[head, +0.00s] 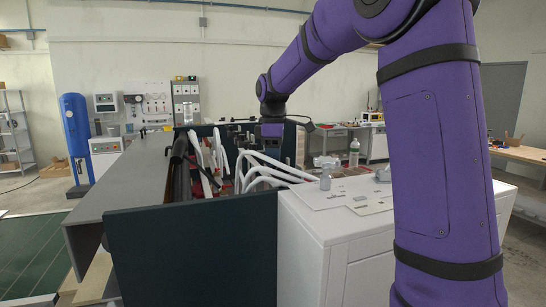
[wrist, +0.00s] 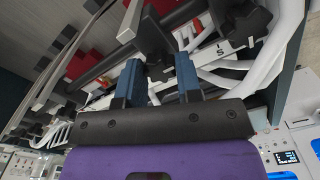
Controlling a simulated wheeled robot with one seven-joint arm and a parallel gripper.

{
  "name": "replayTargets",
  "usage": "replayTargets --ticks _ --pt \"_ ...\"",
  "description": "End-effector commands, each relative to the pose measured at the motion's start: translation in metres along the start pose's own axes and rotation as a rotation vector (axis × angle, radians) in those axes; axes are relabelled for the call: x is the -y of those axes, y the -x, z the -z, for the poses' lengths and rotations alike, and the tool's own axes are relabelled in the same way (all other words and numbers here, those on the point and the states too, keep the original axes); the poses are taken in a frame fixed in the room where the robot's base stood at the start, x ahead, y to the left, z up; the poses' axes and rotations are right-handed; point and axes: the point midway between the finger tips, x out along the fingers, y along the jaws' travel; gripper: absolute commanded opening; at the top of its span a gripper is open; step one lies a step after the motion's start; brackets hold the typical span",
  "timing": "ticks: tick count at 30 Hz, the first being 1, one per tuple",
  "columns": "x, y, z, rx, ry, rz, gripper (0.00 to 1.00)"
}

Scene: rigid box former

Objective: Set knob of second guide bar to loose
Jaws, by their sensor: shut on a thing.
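My gripper (wrist: 158,68) reaches down into the machine in the wrist view, its two blue fingers apart with a dark knob (wrist: 156,42) between their tips. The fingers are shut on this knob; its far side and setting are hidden. A grey metal bar (wrist: 128,22) runs beside it. A pale bar (wrist: 215,50) with small black marks lies just right of the fingers. Which guide bar is the second one I cannot tell for sure. In the head view my gripper (head: 271,131) is over the open top of the box former (head: 190,250), fingertips hidden.
White curved tubes (head: 265,172) rise close to my gripper, and another white tube (wrist: 287,45) shows at right in the wrist view. Red blocks (wrist: 85,63) and a large black part (wrist: 243,22) are nearby. A white cabinet (head: 330,240) adjoins the machine at right.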

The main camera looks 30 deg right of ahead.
Motion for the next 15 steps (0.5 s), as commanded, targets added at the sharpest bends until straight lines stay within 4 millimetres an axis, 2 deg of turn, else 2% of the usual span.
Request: replayTargets --ticks 15 --pt "-0.0002 0.0004 -0.0002 0.0 0.073 -0.001 0.09"
